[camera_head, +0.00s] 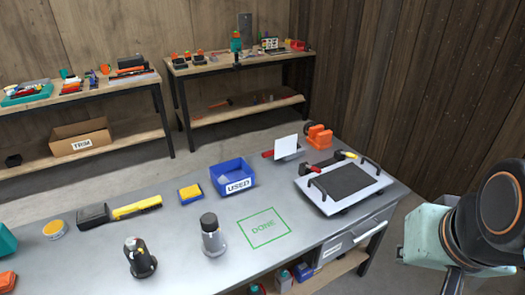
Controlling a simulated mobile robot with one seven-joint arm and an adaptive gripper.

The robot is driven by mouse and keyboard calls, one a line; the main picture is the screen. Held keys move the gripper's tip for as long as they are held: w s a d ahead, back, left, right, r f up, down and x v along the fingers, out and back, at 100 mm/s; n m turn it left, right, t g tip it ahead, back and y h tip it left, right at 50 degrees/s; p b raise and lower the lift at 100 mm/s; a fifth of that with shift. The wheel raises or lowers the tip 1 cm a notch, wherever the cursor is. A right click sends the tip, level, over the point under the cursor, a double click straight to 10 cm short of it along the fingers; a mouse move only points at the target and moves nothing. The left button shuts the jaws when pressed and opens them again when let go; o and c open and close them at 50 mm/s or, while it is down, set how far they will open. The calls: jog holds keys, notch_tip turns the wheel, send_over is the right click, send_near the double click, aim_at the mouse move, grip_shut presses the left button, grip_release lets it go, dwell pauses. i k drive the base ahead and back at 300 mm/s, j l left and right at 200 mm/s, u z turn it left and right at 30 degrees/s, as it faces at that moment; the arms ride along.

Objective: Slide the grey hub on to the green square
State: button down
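The grey hub (213,243) stands upright on the grey workbench, with a dark cap on top. It is just left of the green square (240,227), an outline on the bench top marked DONE. The hub stands outside the square and a small gap shows between them. The square is empty. My arm shows at the right edge, beyond the bench's right end and well away from the hub. My gripper's fingers cannot be made out in this view.
A similar black hub (139,260) stands left of the grey one. A blue USED bin (232,185) and a yellow-blue block (190,193) lie behind. A tray with a dark mat and handles (316,199) lies right of the square. The bench front is mostly clear.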

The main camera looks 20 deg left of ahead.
aim_at(213, 245)
jog(key=u, duration=1.45)
jog(key=i+l, duration=0.3)
jog(key=l, duration=0.15)
jog(key=i+l, duration=0.35)
jog(key=l, duration=0.15)
jog(key=j+u, duration=0.05)
